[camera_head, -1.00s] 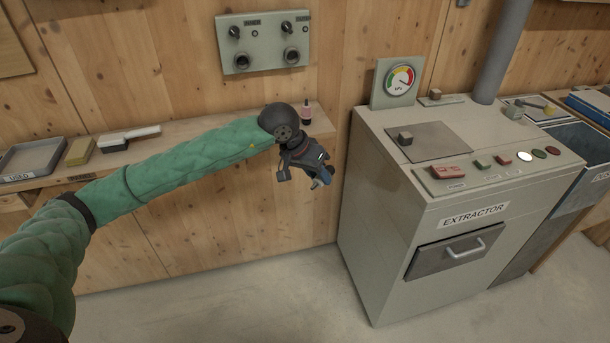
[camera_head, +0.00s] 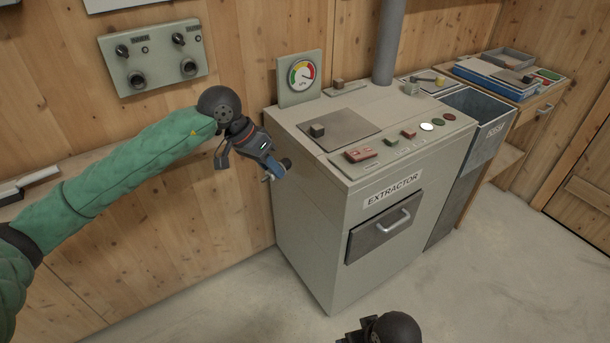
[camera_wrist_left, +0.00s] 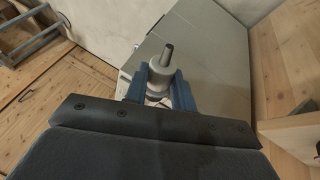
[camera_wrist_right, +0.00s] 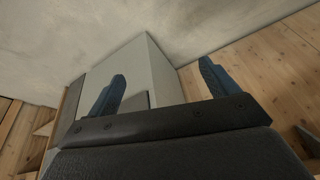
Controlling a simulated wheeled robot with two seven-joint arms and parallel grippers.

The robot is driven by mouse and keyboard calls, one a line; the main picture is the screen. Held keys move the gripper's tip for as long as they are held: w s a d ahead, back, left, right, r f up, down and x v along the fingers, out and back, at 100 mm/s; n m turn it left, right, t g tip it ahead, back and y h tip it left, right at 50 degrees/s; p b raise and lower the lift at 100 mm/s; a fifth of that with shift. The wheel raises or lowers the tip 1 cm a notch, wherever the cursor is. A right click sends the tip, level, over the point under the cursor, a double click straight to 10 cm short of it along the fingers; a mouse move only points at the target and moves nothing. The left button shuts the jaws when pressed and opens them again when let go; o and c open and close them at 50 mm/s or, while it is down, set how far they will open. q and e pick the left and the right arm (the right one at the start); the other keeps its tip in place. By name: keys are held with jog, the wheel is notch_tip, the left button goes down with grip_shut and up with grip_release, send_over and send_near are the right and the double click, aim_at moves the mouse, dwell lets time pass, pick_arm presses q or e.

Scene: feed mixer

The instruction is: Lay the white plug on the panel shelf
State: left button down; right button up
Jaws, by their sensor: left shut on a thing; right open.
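The white plug (camera_wrist_left: 160,72), a pale round body with a dark metal pin, is held between the blue fingers of my left gripper (camera_wrist_left: 160,90) in the left wrist view. In the head view my left gripper (camera_head: 273,172) is in the air beside the extractor's left side; whether it touches is unclear. The plug is hard to make out there. The panel shelf (camera_head: 68,170), a wooden ledge below the grey wall panel (camera_head: 152,62), is at the left, largely hidden by my left arm. My right gripper (camera_wrist_right: 160,88) is open and empty in the right wrist view.
The grey extractor cabinet (camera_head: 300,225) has a gauge (camera_head: 301,75), buttons on top and a front drawer (camera_head: 384,228). A white-handled brush (camera_head: 38,177) lies at the far left. A grey bin (camera_head: 485,115) stands right of the cabinet. The floor in front is clear.

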jog(key=w+r+n+t, duration=0.1)
jog(key=w+r+t, duration=0.2)
jog(key=w+r, duration=0.85)
jog(key=n+t+y, duration=0.3)
jog(key=n+y, duration=0.3)
jog(key=y, duration=0.2)
send_near(285, 164)
jog(key=x, duration=0.3)
jog(key=s+x, duration=0.1)
jog(key=x, duration=0.3)
jog(key=a+x, duration=0.1)
jog(key=x, duration=0.3)
jog(key=shift+s+f, duration=0.1)
jog(key=shift+f, duration=0.35)
